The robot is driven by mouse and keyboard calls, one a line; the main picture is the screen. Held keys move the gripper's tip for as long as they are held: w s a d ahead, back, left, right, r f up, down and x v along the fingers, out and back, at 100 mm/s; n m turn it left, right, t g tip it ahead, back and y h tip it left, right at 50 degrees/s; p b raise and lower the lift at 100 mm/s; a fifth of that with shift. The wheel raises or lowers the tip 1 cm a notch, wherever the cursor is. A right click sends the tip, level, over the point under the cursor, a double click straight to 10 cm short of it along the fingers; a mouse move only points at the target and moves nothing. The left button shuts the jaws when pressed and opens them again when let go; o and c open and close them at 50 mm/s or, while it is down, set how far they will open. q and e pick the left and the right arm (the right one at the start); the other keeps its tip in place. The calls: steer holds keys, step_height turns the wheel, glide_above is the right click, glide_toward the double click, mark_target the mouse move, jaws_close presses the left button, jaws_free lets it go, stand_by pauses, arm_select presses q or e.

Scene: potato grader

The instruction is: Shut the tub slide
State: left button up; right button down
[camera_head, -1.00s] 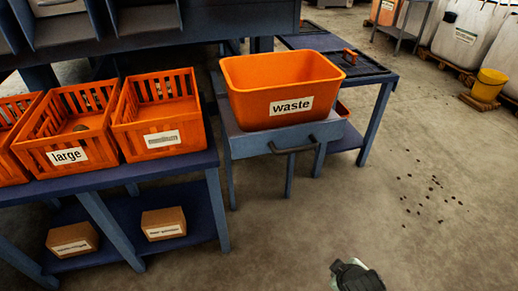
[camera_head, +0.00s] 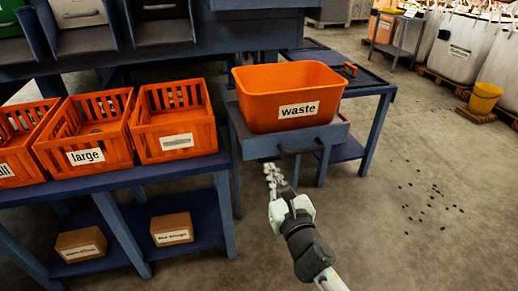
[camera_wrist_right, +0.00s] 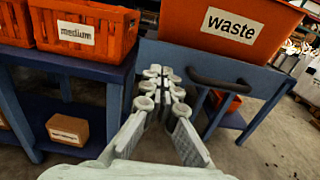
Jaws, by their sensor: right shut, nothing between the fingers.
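The tub slide (camera_head: 262,147) is a blue-grey tray pulled out from under the blue frame, with a dark bar handle (camera_head: 301,147) on its front. The orange waste tub (camera_head: 262,110) stands upright on it. In the right wrist view the handle (camera_wrist_right: 222,84) is right of the fingers and the slide's front (camera_wrist_right: 180,58) lies ahead. My right gripper (camera_head: 270,168) is shut and empty, in front of the slide and a little below and left of the handle. It also shows in the right wrist view (camera_wrist_right: 159,75). My left gripper is out of view.
Left of the slide, a blue bench (camera_head: 120,174) bears orange slotted crates (camera_head: 178,122), with cardboard boxes (camera_head: 172,230) on its lower shelf. A blue table (camera_head: 366,90) stands behind right. The floor to the right is mostly open, with scattered dark bits (camera_head: 430,205).

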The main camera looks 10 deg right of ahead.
mark_target(257, 142)
steer(key=w, duration=0.9)
steer(key=shift+w+a, duration=0.15)
steer(key=shift+w, duration=0.1)
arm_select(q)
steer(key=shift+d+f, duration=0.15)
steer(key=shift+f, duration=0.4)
arm_select(e)
steer(key=shift+w, duration=0.4)
